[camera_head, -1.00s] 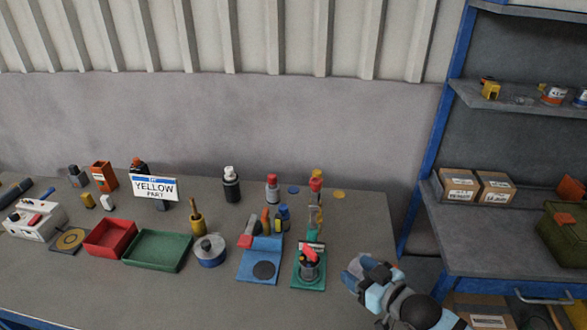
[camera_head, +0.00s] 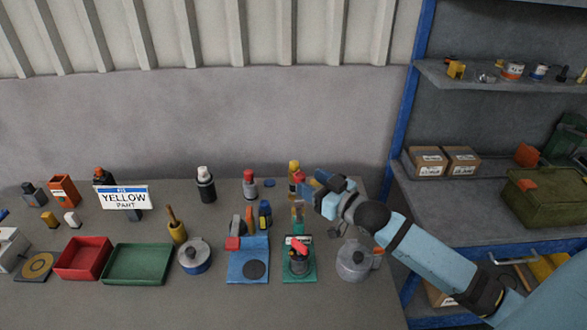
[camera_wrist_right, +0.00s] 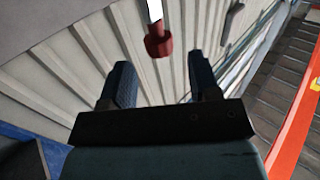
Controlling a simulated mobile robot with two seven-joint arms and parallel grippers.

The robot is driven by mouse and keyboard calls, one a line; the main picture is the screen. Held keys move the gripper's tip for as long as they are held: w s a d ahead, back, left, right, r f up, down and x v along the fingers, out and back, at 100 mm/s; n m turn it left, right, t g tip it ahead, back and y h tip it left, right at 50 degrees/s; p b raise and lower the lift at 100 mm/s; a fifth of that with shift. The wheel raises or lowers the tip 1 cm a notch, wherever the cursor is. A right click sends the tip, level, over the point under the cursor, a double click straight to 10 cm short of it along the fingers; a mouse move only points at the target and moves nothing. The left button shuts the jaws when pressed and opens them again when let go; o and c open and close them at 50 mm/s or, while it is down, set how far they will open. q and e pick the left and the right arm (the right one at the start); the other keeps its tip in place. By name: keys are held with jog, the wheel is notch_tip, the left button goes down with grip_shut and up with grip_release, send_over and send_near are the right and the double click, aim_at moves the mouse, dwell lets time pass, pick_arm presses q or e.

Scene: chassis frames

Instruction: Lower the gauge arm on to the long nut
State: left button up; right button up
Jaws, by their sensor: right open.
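The gauge stand has a green base (camera_head: 298,274) on the bench, right of the blue mat. A dark round part with a red piece (camera_head: 298,244) sits on it. A thin gauge arm (camera_head: 298,215) seems to stand upright behind it, with a red end (camera_head: 300,178). My right gripper (camera_head: 311,187) is open just right of that red end. In the right wrist view, a red knob (camera_wrist_right: 158,45) on a pale bar shows beyond and between the open fingers (camera_wrist_right: 160,80), not held. I cannot make out the long nut clearly. My left gripper is not in view.
A lidded grey pot (camera_head: 355,262) stands below my right forearm. A shelf unit (camera_head: 455,200) borders the right.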

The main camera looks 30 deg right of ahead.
jog(key=p+x, duration=0.1)
jog(key=x, duration=0.5)
jog(key=shift+w, duration=0.2)
jog(key=shift+a, duration=0.15)
grip_shut()
